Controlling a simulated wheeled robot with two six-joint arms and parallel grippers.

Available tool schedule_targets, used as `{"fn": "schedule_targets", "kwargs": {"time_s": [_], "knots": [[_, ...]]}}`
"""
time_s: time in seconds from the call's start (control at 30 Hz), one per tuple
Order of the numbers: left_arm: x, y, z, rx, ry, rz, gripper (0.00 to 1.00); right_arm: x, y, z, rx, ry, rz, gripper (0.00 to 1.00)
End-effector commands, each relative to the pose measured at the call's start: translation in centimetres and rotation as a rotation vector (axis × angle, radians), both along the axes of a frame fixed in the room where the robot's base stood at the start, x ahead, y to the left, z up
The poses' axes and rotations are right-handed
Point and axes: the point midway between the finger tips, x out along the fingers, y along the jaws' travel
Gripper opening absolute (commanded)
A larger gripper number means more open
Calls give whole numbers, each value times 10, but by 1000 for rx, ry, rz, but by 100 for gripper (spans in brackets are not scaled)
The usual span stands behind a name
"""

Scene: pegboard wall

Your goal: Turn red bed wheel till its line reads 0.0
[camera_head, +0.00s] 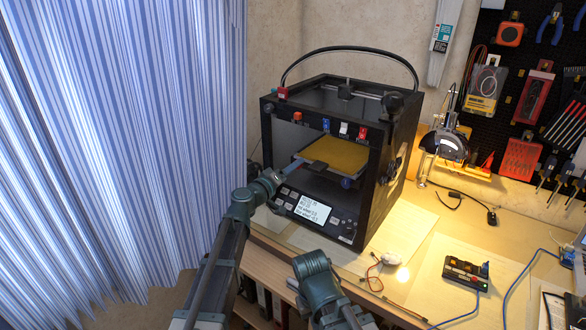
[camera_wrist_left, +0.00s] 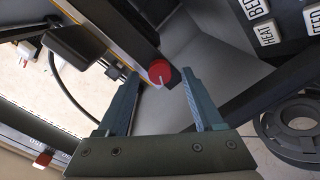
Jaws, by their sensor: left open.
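The red wheel (camera_wrist_left: 160,71), a small round knob with a white line, shows in the left wrist view at the yellow bed's edge. The line slants down and slightly right. My left gripper (camera_wrist_left: 161,76) is open, with one finger on each side of the wheel and gaps visible. In the head view my left gripper (camera_head: 280,174) is at the printer's front left, and I cannot make out the red wheel. The yellow bed (camera_head: 340,153) sits inside the black printer. The display (camera_head: 312,209) has lines of text too small to read surely.
A blue wheel (camera_head: 347,183) is under the bed's front right. The printer frame (camera_head: 377,180) surrounds the bed closely. A striped curtain (camera_head: 120,130) hangs at left. A black spool-like ring (camera_wrist_left: 298,128) is right of the fingers. A switch box (camera_head: 465,273) stands on the desk.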

Motion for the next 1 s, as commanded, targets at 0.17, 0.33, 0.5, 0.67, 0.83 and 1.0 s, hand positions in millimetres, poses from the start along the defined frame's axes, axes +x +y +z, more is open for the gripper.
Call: {"fn": "schedule_targets", "kwargs": {"time_s": [0.17,0.33,0.5,0.67,0.83,1.0], "knots": [[-31,20,1,0,0,3,68,0,0,1,0,0,0,0],[-62,42,1,0,0,4,68,0,0,1,0,0,0,0],[-87,60,2,0,0,3,68,0,0,2,0,0,0,0],[-101,71,2,0,0,2,68,0,0,2,0,0,0,0],[-107,76,2,0,-1,1,68,0,0,2,0,0,0,0],[-107,76,2,0,0,0,68,0,0,2,0,0,0,0]]}}
